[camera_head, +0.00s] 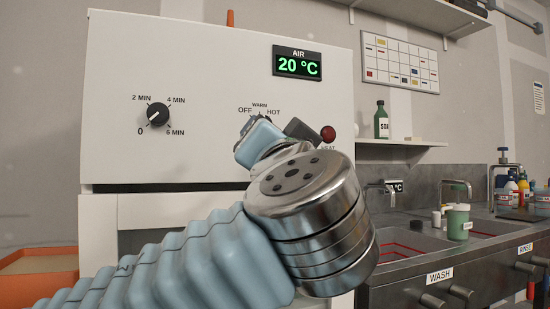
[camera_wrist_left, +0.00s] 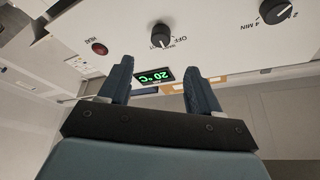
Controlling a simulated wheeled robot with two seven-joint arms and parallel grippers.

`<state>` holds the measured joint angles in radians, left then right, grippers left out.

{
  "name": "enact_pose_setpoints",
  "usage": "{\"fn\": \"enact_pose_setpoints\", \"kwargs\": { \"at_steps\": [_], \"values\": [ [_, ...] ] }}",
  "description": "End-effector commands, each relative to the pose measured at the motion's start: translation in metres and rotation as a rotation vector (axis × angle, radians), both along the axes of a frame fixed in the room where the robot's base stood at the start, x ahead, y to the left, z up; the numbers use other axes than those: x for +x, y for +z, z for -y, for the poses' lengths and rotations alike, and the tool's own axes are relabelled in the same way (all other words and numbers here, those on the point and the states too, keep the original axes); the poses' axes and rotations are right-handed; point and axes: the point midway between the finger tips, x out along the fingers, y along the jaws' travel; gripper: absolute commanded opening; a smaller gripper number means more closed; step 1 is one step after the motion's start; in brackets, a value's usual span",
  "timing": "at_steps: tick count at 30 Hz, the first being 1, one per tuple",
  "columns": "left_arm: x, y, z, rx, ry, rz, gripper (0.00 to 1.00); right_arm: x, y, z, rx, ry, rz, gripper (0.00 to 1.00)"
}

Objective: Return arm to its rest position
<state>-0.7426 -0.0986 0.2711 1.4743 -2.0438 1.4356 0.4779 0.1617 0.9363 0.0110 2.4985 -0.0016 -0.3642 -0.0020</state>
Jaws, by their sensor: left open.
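My left arm comes in from the left in the head view, and its gripper (camera_head: 278,133) is in front of the white cabinet's (camera_head: 200,60) control panel, covering most of the OFF/WARM/HOT knob. In the left wrist view the gripper's two dark fingers (camera_wrist_left: 160,68) are apart with nothing between them. The OFF/WARM/HOT knob (camera_wrist_left: 161,36) shows beyond the fingertips, apart from them. My right arm and gripper are in neither view.
The panel carries a timer knob (camera_head: 158,114), a red heat lamp (camera_head: 328,133) and a display (camera_head: 297,63) reading 20 °C. An orange bin (camera_head: 40,275) is at lower left. A wash sink counter (camera_head: 480,245) with a green cup (camera_head: 457,222) and several bottles is at right.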

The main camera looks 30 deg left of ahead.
Motion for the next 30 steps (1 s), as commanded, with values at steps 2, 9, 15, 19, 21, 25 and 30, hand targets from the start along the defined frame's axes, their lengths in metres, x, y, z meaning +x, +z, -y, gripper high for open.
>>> {"fn": "enact_pose_setpoints", "kwargs": {
  "at_steps": [2,9,15,19,21,25,30],
  "values": [
    [-0.009,-0.005,0.007,0.000,-0.001,0.000,0.63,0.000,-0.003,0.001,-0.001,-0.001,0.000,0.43],
    [-0.020,-0.008,0.015,0.001,0.000,-0.001,0.63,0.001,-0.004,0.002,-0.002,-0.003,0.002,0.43],
    [-0.020,-0.008,0.015,0.000,0.000,0.000,0.63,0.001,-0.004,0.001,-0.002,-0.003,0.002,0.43],
    [-0.020,-0.008,0.015,0.000,0.000,0.000,0.63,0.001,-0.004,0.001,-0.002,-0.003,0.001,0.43],
    [-0.019,-0.008,0.015,0.001,0.000,-0.001,0.63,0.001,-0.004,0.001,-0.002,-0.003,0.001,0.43],
    [-0.005,-0.018,0.024,0.024,-0.017,-0.041,0.63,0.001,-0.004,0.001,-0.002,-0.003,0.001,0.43],
    [0.064,-0.081,0.070,0.130,-0.123,-0.250,0.63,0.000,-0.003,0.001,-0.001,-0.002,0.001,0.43]
  ]
}}
